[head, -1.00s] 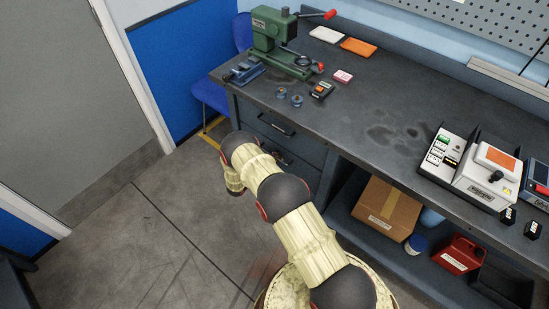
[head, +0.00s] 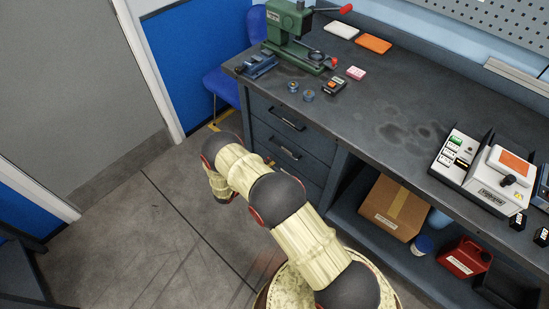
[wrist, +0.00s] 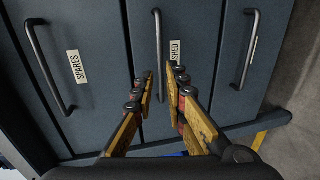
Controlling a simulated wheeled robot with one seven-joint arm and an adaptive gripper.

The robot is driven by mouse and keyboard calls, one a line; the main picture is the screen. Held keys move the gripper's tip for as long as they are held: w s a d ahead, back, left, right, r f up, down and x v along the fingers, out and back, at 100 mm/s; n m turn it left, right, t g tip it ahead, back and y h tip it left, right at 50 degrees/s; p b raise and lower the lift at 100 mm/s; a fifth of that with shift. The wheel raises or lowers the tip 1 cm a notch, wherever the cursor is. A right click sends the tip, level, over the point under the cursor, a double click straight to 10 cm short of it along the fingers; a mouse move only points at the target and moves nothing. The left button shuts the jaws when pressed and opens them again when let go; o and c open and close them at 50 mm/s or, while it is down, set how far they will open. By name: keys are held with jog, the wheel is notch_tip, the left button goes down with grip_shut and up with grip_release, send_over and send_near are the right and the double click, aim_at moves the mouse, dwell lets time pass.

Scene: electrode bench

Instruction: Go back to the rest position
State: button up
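My gripper (wrist: 160,82) shows in the wrist view with its two orange-brown fingers apart and nothing held between them. It faces the dark blue drawer fronts of the bench, and a drawer handle (wrist: 158,60) shows behind the gap between the fingers. I cannot tell how far the fingertips are from the handle. In the head view my arm is folded in front of the bench drawers (head: 290,135), and its end is low over the floor at the left. The gripper fingers cannot be made out there.
The workbench (head: 390,110) carries a green press (head: 290,35) at the back left and a white device (head: 490,175) at the right. A cardboard box (head: 393,207) and a red can (head: 464,258) sit on the lower shelf. A blue chair (head: 225,85) stands behind. The floor left is clear.

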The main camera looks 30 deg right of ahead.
jog(key=shift+s+a, duration=0.15)
jog(key=shift+a, duration=0.2)
dwell(0.4)
jog(key=s+d+f+n+g, duration=0.1)
jog(key=s+f+n+g, duration=0.25)
jog(key=s, duration=0.65)
jog(key=s+a+r+g+y, duration=0.1)
jog(key=s+r+g+y, duration=0.1)
jog(key=s+r+g, duration=0.3)
jog(key=s+a+r+m+t+y, duration=0.2)
jog(key=s+r, duration=0.4)
jog(key=r, duration=1.1)
jog(key=s+a+r+m+t+y+p, duration=0.1)
jog(key=s+a+r+m+t+y, duration=0.2)
jog(key=r, duration=1.5)
jog(key=s+a+r+m+t+y, duration=0.2)
jog(key=s+a+r+y, duration=0.5)
jog(key=s+r, duration=0.4)
notch_tip(320, 180, up, 7)
jog(key=shift+a+f+t+y, duration=0.25)
jog(key=shift+a+t, duration=0.25)
jog(key=shift+t, duration=0.35)
